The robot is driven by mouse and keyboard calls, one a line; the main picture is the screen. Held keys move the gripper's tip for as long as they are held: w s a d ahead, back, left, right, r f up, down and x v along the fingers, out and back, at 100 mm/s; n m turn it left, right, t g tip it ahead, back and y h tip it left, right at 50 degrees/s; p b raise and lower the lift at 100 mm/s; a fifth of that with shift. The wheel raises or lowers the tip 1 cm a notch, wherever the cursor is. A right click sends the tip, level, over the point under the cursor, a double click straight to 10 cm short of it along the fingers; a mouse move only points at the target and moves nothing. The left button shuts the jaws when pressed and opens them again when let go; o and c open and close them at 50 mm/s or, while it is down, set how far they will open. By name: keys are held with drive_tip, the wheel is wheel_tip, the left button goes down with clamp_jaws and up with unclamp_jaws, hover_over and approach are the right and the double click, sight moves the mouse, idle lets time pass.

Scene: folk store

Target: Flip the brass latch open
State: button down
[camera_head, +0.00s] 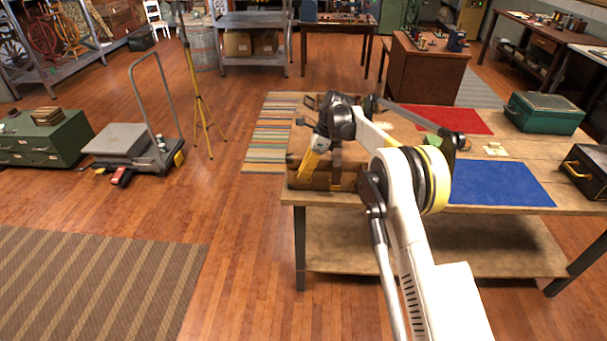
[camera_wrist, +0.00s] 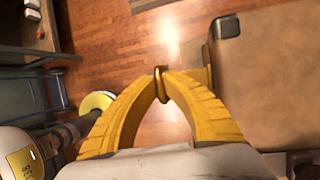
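A brown leather case (camera_head: 350,174) sits at the left end of the wooden table. In the wrist view its tan side (camera_wrist: 270,80) with a dark corner piece fills the right. My gripper (camera_head: 310,165) is at the case's left front, its yellow fingers pointing down. In the wrist view the fingertips of my gripper (camera_wrist: 163,78) come together around a small brass latch (camera_wrist: 161,88), seen as a thin upright loop. The fingers look shut on it. How the latch joins the case is mostly hidden by the right finger. My arm covers part of the case in the head view.
The table (camera_head: 470,193) also bears a red mat (camera_head: 455,119), a blue mat (camera_head: 500,190), a green box (camera_head: 543,113) and a black case (camera_head: 588,172) to the right.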

drive_tip(key=c, duration=1.5)
unclamp_jaws()
drive_tip(key=shift+a, duration=0.1)
drive_tip(key=shift+c, duration=0.2)
drive_tip(key=v, duration=1.2)
drive_tip(key=shift+r, duration=0.1)
